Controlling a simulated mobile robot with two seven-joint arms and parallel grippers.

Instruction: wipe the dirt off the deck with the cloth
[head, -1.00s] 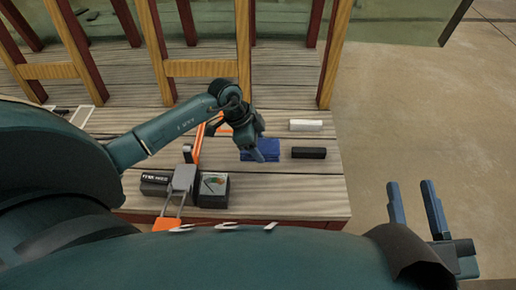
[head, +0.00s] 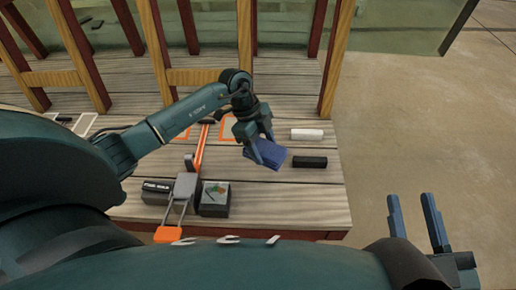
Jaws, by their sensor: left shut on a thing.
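The blue cloth (head: 266,154) is a folded pad, held tilted in my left gripper (head: 257,143) over the wooden deck (head: 270,205). My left gripper is shut on it, and its fingers hide part of the pad. The cloth appears raised off the boards. My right gripper (head: 412,222) is open and empty at the lower right, over the floor beside the deck. I cannot make out clear dirt on the deck; the greenish patch (head: 216,190) shows on top of a dark box.
An orange-handled tool (head: 200,147), a dark box (head: 214,206) and a black cylinder (head: 157,186) are to the left. Wooden posts (head: 334,62) stand behind. Orange outlines mark the deck.

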